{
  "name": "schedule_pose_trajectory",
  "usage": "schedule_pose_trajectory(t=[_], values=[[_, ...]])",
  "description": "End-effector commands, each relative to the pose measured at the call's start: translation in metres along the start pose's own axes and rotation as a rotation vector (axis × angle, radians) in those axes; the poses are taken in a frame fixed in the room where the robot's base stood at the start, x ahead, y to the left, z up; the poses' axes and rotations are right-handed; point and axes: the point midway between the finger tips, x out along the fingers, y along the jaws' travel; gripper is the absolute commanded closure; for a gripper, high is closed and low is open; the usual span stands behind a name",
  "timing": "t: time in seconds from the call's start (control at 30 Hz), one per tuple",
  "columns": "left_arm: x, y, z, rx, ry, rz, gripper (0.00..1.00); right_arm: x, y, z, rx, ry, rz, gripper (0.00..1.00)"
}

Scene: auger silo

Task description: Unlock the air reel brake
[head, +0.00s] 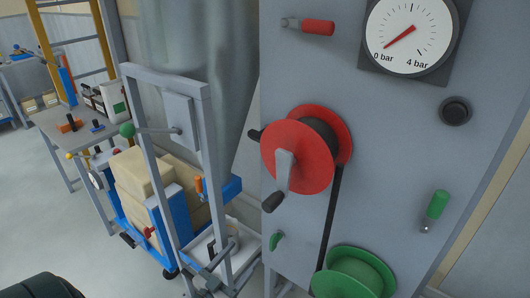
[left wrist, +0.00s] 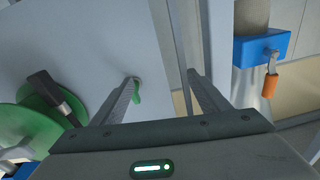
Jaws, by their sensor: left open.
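A red reel (head: 297,157) with a crank and a black hose sits on the grey cabinet front. A green reel (head: 352,276) is below it, cut by the frame's bottom edge, and shows at the left in the left wrist view (left wrist: 40,135). A small green lever (head: 276,241) is on the cabinet's lower left. In the left wrist view this lever (left wrist: 137,92) appears beside the left fingertip. My left gripper (left wrist: 163,80) is open with nothing held; contact with the lever cannot be told. No label shows which reel is for air. My right gripper is not in view.
A pressure gauge (head: 410,35), a red-handled valve (head: 312,26), a black knob (head: 456,110) and a green-handled valve (head: 436,208) are on the cabinet. A grey metal frame (head: 205,150) and a blue box (left wrist: 263,48) with an orange handle stand close beside it.

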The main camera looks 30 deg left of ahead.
Motion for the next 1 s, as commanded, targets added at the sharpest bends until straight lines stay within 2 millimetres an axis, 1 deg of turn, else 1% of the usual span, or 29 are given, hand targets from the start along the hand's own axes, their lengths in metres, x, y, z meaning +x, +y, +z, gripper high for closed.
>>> schedule_pose_trajectory(t=[0.03,0.27,0.37,0.47,0.5,0.57,0.6,0.7,0.8,0.83,1.0], values=[[0.003,-0.002,-0.012,0.001,0.033,0.000,0.31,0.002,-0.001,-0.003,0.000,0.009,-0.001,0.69],[0.012,-0.010,-0.077,-0.006,0.195,0.001,0.31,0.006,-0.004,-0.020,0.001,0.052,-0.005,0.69],[0.013,-0.013,-0.112,-0.012,0.282,0.003,0.31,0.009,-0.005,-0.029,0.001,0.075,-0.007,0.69],[0.012,-0.016,-0.155,-0.019,0.388,0.007,0.31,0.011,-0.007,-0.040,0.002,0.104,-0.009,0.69],[0.009,-0.017,-0.174,-0.024,0.435,0.009,0.31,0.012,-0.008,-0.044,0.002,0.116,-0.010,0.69],[0.004,-0.018,-0.204,-0.031,0.511,0.014,0.31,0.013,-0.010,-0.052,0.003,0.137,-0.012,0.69],[0.000,-0.019,-0.223,-0.037,0.559,0.017,0.31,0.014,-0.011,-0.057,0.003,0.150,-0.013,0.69],[-0.009,-0.019,-0.258,-0.050,0.647,0.023,0.31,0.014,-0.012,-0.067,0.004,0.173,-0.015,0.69],[-0.015,-0.020,-0.276,-0.058,0.693,0.025,0.31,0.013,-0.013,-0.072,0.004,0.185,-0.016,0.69],[-0.016,-0.020,-0.279,-0.059,0.699,0.026,0.31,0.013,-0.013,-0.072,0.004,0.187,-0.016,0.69],[-0.016,-0.020,-0.281,-0.060,0.703,0.025,0.31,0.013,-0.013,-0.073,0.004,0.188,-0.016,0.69]])
